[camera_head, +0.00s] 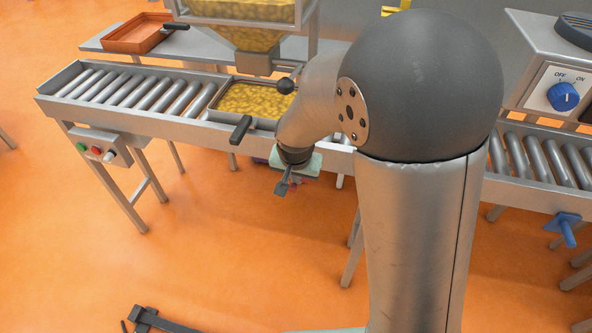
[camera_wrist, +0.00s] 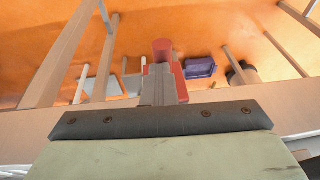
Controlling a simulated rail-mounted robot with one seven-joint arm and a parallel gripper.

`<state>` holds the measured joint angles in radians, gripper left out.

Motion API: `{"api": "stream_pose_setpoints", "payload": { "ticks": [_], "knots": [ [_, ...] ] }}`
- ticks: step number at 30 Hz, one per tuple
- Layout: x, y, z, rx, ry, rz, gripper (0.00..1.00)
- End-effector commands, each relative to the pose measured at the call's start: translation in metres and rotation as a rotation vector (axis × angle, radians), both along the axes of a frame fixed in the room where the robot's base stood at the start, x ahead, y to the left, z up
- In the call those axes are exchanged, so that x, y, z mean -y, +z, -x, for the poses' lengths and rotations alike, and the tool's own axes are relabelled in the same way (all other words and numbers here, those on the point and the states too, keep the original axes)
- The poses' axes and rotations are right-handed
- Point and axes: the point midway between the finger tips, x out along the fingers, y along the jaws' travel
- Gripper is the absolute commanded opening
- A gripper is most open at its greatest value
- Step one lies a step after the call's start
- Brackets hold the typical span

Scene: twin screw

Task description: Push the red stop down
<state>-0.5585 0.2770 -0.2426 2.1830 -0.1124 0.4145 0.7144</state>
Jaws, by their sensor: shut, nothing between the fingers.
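The red stop shows in the wrist view as a red peg (camera_wrist: 162,47) with red plate parts on both sides of my fingers. My gripper (camera_wrist: 160,82) is shut and empty, lying in front of the stop and hiding its middle. I cannot tell whether they touch. In the head view my gripper (camera_head: 283,187) hangs in front of the conveyor's near side, below the tray of yellow pieces. The stop is mostly hidden there behind my gripper and wrist.
The roller conveyor (camera_head: 190,124) runs across the view, with a filled tray (camera_head: 210,112) under a hopper. A blue stop (camera_head: 566,226) is at the right, and a button box (camera_head: 97,147) at the left. A purple crate (camera_wrist: 200,67) sits beyond the red stop.

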Motion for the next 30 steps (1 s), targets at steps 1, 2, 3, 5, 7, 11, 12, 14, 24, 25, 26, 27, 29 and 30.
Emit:
{"api": "stream_pose_setpoints", "payload": {
  "ticks": [1, 2, 3, 5, 7, 11, 12, 14, 24, 25, 26, 27, 29, 30],
  "knots": [
    [0.001, -0.007, 0.000, -0.001, 0.001, 0.001, 0.00],
    [0.001, -0.006, 0.000, -0.001, 0.001, 0.001, 0.00],
    [0.001, -0.005, 0.001, -0.002, 0.000, 0.002, 0.00],
    [0.001, -0.005, 0.001, -0.003, 0.001, 0.003, 0.00],
    [0.001, -0.006, 0.001, -0.004, 0.001, 0.003, 0.00],
    [0.001, -0.005, 0.002, -0.005, 0.001, 0.004, 0.00],
    [0.001, -0.003, 0.002, -0.005, 0.001, 0.004, 0.00],
    [0.002, 0.003, 0.002, -0.005, 0.000, 0.003, 0.00],
    [0.006, 0.073, 0.011, 0.011, -0.002, -0.005, 0.00],
    [0.006, 0.080, 0.013, 0.011, -0.002, -0.005, 0.00],
    [0.006, 0.087, 0.015, 0.010, -0.002, -0.004, 0.00],
    [0.006, 0.094, 0.018, 0.010, -0.002, -0.004, 0.00],
    [0.006, 0.105, 0.021, 0.010, -0.002, -0.004, 0.00],
    [0.006, 0.112, 0.023, 0.010, -0.003, -0.004, 0.00]
  ]
}}
